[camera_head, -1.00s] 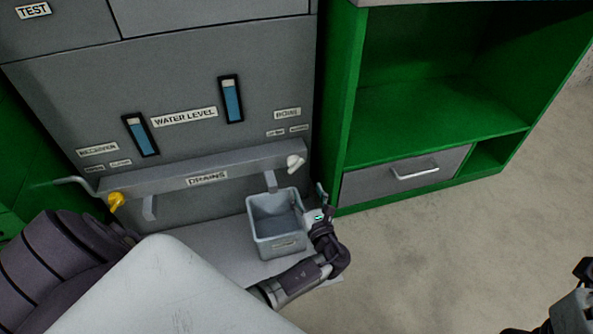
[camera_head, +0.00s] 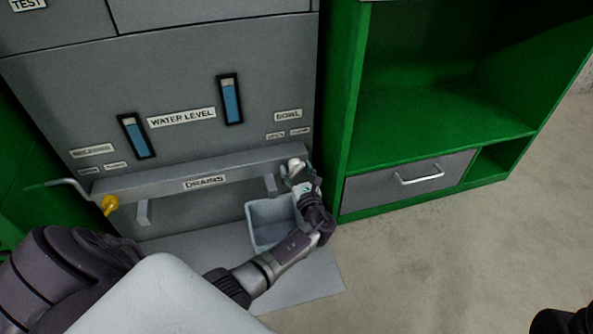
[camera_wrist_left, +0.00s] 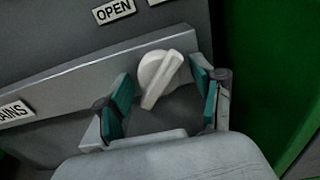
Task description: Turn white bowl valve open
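The white bowl valve (camera_head: 295,167) sits at the right end of the drains bar, below the BOWL label (camera_head: 288,115). In the left wrist view, the valve (camera_wrist_left: 161,76) is a round white knob with a handle bar tilted toward the lower left. My left gripper (camera_head: 297,178) is at the valve. In the left wrist view its teal fingertips (camera_wrist_left: 163,92) are spread apart on either side of the knob, with gaps showing. The fingers are open and hold nothing. My right arm shows only as a dark piece at the lower right edge; its fingers are not visible.
A grey bin (camera_head: 268,222) stands under the bar beside my left wrist. A yellow valve (camera_head: 109,204) is at the bar's left end. A green cabinet (camera_head: 430,120) with a grey drawer (camera_head: 408,177) stands close on the right. Open floor lies at the lower right.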

